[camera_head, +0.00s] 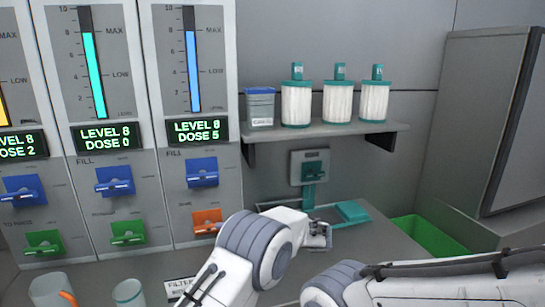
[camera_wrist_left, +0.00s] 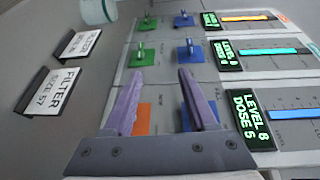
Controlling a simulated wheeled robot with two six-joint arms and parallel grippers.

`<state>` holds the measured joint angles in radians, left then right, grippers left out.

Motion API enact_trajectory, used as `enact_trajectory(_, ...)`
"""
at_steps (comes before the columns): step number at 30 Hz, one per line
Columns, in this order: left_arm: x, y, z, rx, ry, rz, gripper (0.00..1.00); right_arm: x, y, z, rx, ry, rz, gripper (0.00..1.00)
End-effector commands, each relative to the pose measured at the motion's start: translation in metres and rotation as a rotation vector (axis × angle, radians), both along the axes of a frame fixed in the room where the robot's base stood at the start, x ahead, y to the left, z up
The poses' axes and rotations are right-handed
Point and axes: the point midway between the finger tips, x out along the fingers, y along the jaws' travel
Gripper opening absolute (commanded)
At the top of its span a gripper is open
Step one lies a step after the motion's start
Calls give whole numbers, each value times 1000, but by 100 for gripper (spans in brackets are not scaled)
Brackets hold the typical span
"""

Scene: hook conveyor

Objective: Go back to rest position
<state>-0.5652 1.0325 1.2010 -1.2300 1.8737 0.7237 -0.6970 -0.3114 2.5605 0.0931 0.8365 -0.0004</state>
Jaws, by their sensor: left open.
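My left gripper (camera_wrist_left: 160,74) is open and empty in the left wrist view, its two purple fingers spread apart. An orange lever (camera_wrist_left: 141,118) and a blue lever (camera_wrist_left: 186,118) of the dose 5 column show behind and between the fingers; I cannot tell how far away they are. In the head view my left arm is bent in front of the counter, and its fingers cannot be made out. Another white arm link of mine lies at the lower right. My right gripper is not in view.
Dispenser columns with blue (camera_head: 201,172), green (camera_head: 127,232) and orange (camera_head: 207,221) levers line the left. Cups (camera_head: 128,293) and a filter sign (camera_head: 181,288) stand on the counter. A shelf (camera_head: 270,133) holds white filters. A green bin (camera_head: 428,236) is at right.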

Motion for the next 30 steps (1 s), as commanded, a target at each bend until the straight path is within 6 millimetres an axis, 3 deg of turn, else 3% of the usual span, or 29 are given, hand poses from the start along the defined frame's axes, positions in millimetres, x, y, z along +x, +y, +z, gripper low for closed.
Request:
enact_trajectory(10,-25,-2,-9,-164,136,-23,57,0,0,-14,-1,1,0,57)
enact_trajectory(17,-65,-4,-23,-363,277,-57,57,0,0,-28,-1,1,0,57)
enact_trajectory(20,-93,-8,-33,-489,352,-85,57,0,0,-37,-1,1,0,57)
enact_trajectory(23,-135,-15,-48,-656,439,-131,57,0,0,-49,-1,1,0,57)
enact_trajectory(30,-247,-40,-86,-1076,569,-273,57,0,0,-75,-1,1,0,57)
